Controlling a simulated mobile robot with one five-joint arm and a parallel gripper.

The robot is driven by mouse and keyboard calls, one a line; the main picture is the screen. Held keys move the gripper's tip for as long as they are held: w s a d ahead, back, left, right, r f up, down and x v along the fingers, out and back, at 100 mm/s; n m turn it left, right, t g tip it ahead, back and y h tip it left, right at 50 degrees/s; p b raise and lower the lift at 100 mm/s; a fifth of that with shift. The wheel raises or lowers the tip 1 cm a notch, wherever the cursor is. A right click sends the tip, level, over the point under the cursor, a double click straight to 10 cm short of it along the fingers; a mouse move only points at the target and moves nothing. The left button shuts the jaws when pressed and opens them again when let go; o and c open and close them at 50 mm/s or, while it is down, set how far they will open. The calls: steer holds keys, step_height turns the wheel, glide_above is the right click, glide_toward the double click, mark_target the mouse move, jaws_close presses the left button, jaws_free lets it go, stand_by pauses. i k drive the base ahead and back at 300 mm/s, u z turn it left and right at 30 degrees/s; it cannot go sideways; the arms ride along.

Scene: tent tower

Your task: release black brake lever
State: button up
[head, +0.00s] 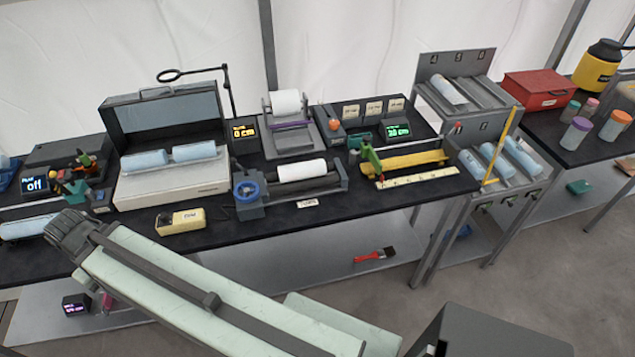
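I cannot make out a black brake lever for certain in the head view. A grey block with a blue handwheel (248,190) sits at the front of the black bench, beside a dark cradle holding a white cylinder (302,170). A small dark part at its left is too small to tell. At the far left, a small device with red, green and teal parts (78,178) stands beside a display reading "Off" (35,184). A pale green, dark-striped arm-like body crosses the lower left foreground and hides part of the bench front. My gripper's fingers do not show.
The black bench (350,205) carries an open case (165,110), a yellow box (181,220) and a yellow trough (405,162). A grey rack (455,95) with blue cylinders stands right. A red brush (375,255) lies on the lower shelf. Floor shows at right.

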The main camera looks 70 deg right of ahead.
mark_target(233, 160)
steer(key=z, duration=2.85)
steer(key=k, duration=1.4)
steer(key=u, duration=0.55)
steer(key=i, duration=1.5)
steer(key=z, duration=0.05)
